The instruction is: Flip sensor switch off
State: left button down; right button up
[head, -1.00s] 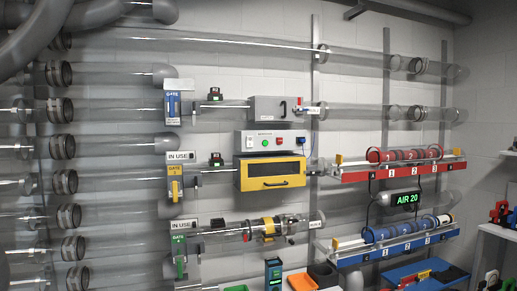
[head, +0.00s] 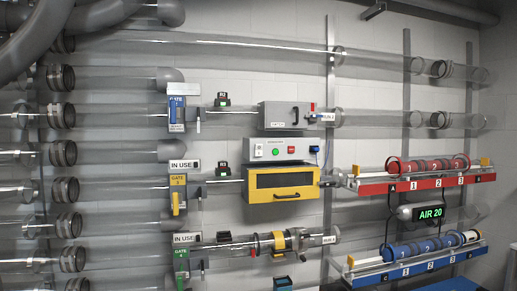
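No part labelled as a sensor switch can be read in this view. A white control box (head: 280,150) sits on the wall in the middle, above a yellow-framed box (head: 282,183). Its front has a small pale switch panel (head: 258,151) at the left, a green button (head: 276,151) and a red button (head: 291,149). The switch position is too small to tell. A small blue device (head: 314,151) is at the box's right end. Neither of my grippers is in view.
Clear tubes run across the wall. Blue (head: 182,115), yellow (head: 179,196) and green (head: 181,265) gates stand at the left; "IN USE" signs sit above the yellow and green ones. A red rack (head: 425,182), an "AIR 20" display (head: 430,213) and a blue rack (head: 418,262) are at the right.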

aim_at(258, 147)
jog(key=i+l, duration=0.2)
jog(key=i, duration=0.3)
jog(key=i+l, duration=0.2)
jog(key=i, duration=0.35)
jog(key=i+l, duration=0.15)
jog(key=i, duration=0.35)
jog(key=i+l, duration=0.2)
jog(key=i, duration=0.35)
